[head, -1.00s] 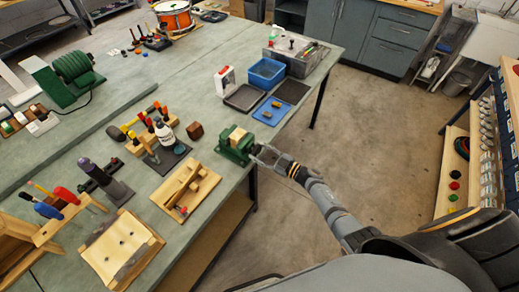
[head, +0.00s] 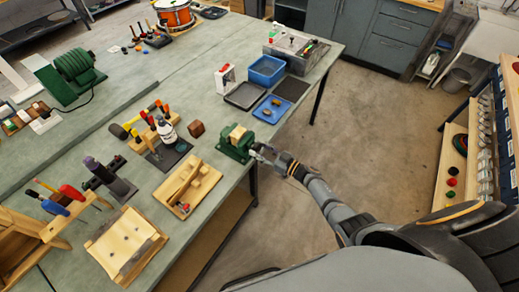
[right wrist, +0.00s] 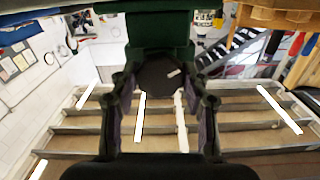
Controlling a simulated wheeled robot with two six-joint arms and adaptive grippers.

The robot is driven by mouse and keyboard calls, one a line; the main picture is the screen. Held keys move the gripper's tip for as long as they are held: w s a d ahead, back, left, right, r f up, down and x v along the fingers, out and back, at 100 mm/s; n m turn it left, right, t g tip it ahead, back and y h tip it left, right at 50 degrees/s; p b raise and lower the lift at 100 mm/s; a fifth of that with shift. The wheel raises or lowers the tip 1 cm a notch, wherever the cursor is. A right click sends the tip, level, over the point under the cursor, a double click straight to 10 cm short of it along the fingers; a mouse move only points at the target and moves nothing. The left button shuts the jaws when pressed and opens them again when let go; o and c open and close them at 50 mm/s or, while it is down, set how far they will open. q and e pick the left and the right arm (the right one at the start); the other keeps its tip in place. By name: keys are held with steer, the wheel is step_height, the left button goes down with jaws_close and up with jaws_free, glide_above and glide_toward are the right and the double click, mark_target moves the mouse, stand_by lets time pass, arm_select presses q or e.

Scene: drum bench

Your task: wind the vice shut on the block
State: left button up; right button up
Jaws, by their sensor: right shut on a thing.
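The green vice (head: 232,150) stands at the bench's right edge in the head view, with a pale wooden block (head: 239,133) between its jaws. I cannot tell whether both jaws touch the block. My right gripper (head: 258,151) is at the vice's outer end, over the bench edge. In the right wrist view, the green vice body (right wrist: 160,30) is at the top, and a dark round handle hub (right wrist: 155,75) sits between the fingers of my right gripper (right wrist: 165,90), which is shut on it. The block is hidden there. My left gripper is not in view.
A dark brown cube (head: 196,128) lies left of the vice. A blue tray (head: 272,109) with small parts and a blue bin (head: 266,71) stand behind it. A wooden jig (head: 187,187) is in front. The floor right of the bench is clear.

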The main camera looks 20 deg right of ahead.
steer(key=shift+s+d+f, duration=0.1)
steer(key=shift+s+f, duration=0.1)
steer(key=shift+f, duration=0.2)
steer(key=o, duration=0.8)
steer(key=shift+c, duration=0.2)
steer(key=o, duration=0.4)
steer(key=shift+d+r, duration=0.1)
steer(key=shift+r, duration=0.2)
steer(key=v, duration=0.7)
steer(key=shift+s, duration=0.2)
steer(key=shift+d, duration=0.1)
